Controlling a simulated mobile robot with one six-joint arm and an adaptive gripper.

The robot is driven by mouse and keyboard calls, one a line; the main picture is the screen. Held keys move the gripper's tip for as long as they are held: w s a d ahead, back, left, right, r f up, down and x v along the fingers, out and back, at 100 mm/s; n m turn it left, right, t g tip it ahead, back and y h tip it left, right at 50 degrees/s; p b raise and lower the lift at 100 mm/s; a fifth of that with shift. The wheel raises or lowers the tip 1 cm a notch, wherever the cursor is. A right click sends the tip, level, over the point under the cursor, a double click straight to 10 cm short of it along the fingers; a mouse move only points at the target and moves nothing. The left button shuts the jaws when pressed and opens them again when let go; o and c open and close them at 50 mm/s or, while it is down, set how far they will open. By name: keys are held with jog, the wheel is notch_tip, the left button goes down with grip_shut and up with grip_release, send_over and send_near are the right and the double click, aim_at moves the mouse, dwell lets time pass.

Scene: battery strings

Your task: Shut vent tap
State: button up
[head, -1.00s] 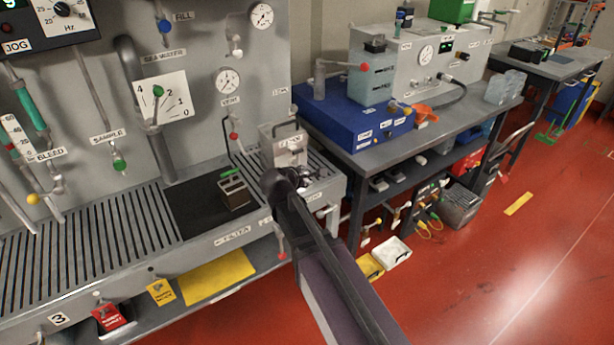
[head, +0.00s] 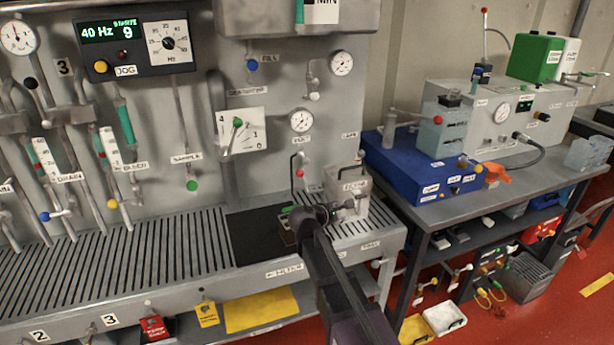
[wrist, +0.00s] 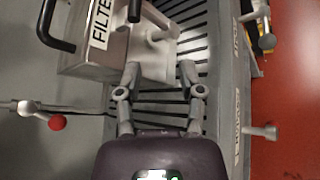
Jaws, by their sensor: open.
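The label below the lower round gauge (head: 301,121) appears to read VENT. Beneath it a thin pipe carries a tap with a red knob (head: 299,173), close to the wall panel. In the wrist view a red ball knob (wrist: 57,122) sits on a thin lever at the left, apart from my fingers. It looks like the same tap, but I cannot tell if it is open or shut. My gripper (wrist: 160,72) is open and empty, its two fingers spread beside the metal filter box (wrist: 110,55). In the head view my arm partly hides the gripper below the tap.
The filter box (head: 350,190) with its black handle stands on the slotted bench (head: 120,240) near its right end. A dark mat (head: 255,235) lies left of it. A table with a blue unit (head: 420,175) stands right.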

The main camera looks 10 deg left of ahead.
aim_at(302, 170)
jog(key=w+a+r+n+t, duration=0.1)
jog(key=a+n, duration=0.1)
jog(key=a, duration=0.5)
jog(key=w+a+r+n+t+h+b, duration=0.1)
jog(key=w+a+r+n+t, duration=0.1)
jog(key=a, duration=0.5)
jog(key=w+a+r+n+t+b, duration=0.1)
jog(key=a+n, duration=0.1)
jog(key=a, duration=0.5)
jog(key=shift+w+a+r+n+h, duration=0.25)
jog(key=shift+r+n+h, duration=0.05)
jog(key=shift+r+h, duration=0.1)
jog(key=shift+w+f, duration=0.1)
jog(key=x, duration=1.3)
jog(key=shift+w+d+r, duration=0.15)
jog(key=shift+w+r, duration=0.05)
jog(key=shift+w, duration=0.15)
